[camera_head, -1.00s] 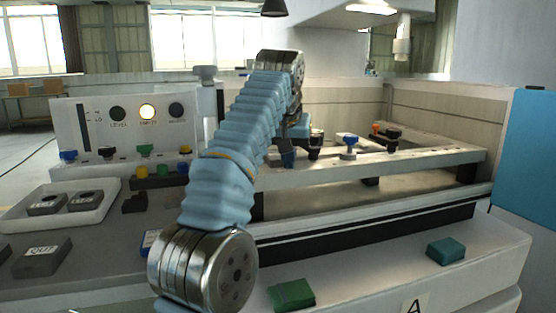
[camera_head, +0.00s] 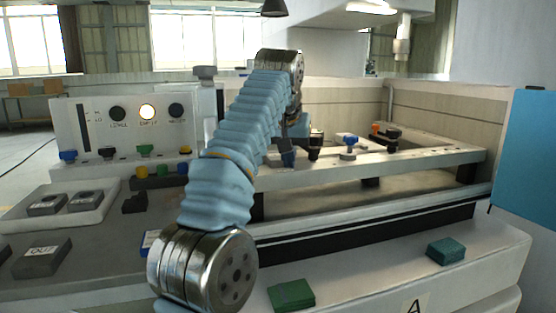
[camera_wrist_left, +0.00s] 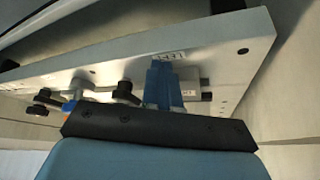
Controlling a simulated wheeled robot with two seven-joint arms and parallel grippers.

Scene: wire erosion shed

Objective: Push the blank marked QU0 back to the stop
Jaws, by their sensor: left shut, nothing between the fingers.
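My left gripper (camera_head: 288,158) is at the rail of the machine, partly hidden behind my own arm. In the left wrist view its blue fingers (camera_wrist_left: 163,86) are shut together and empty. A grey block (camera_wrist_left: 192,88) lies right beside the fingertips on the rail; I see no readable mark on it and cannot tell whether they touch. A dark grey blank with a white label starting "QU" (camera_head: 42,258) lies on the grey bench at the left; its last character is unclear. The stop cannot be made out. My right gripper is not in view.
The pale rail (camera_head: 430,159) carries black clamp knobs (camera_head: 314,148) and a blue knob (camera_head: 348,141). A white tray (camera_head: 103,213) holds two dark blanks. Green (camera_head: 291,295) and teal (camera_head: 446,251) blocks lie on the front ledge. A control panel (camera_head: 95,123) has its middle lamp lit.

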